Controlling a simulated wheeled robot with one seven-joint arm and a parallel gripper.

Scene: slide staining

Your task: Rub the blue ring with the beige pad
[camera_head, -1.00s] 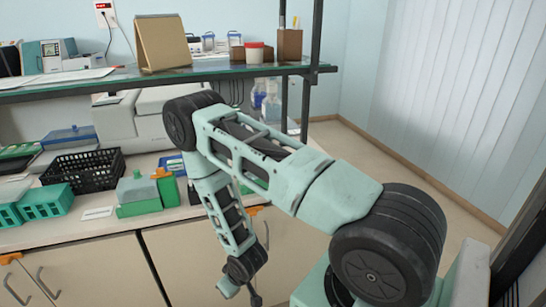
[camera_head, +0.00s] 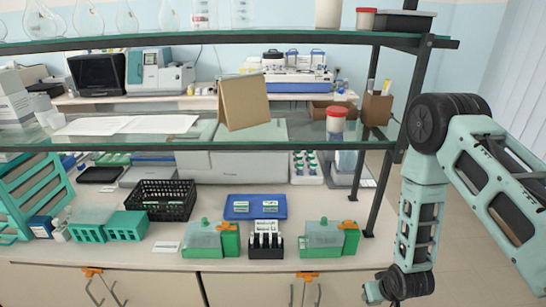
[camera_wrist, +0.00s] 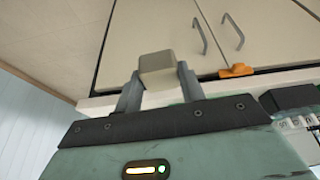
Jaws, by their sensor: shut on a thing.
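My gripper (camera_wrist: 160,84) is shut on a beige block-shaped pad (camera_wrist: 158,70), which sits between the two grey fingers in the wrist view. Behind the pad are the cabinet doors (camera_wrist: 165,25) under the bench. In the head view my arm hangs at the right, past the bench's right end, and the gripper and pad cannot be made out at the bottom edge. I cannot make out a blue ring in either view. A blue tray (camera_head: 232,213) with small items lies on the bench.
Two green-and-clear boxes (camera_head: 203,239) (camera_head: 322,238) flank a black slide rack (camera_head: 266,252) near the bench's front edge. A black basket (camera_head: 162,211) and green racks (camera_head: 125,223) stand left. Glass shelves (camera_head: 290,128) and a dark post (camera_head: 378,195) rise above the bench.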

